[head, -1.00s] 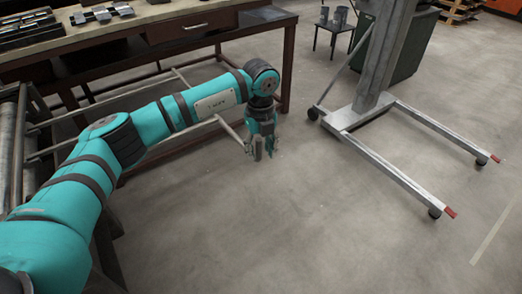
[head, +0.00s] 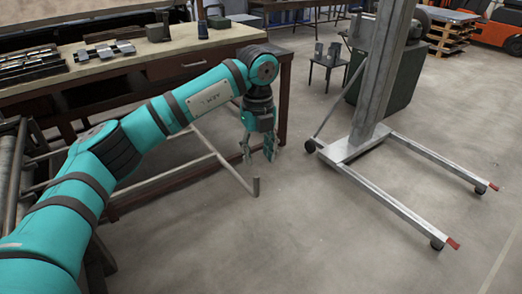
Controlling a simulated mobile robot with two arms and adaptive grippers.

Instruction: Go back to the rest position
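My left gripper (head: 258,150) hangs at the end of my teal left arm, pointing down over the bare floor beside the workbench's front right leg. Its fingers are apart, with nothing seen between them. My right arm and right gripper are outside the head view.
A workbench (head: 205,45) with a drawer and metal parts on top stands at the upper left. A metal frame with a low bar (head: 222,160) is behind my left arm. A wheeled lift (head: 400,175) stands at the right. The floor (head: 330,240) in front is clear.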

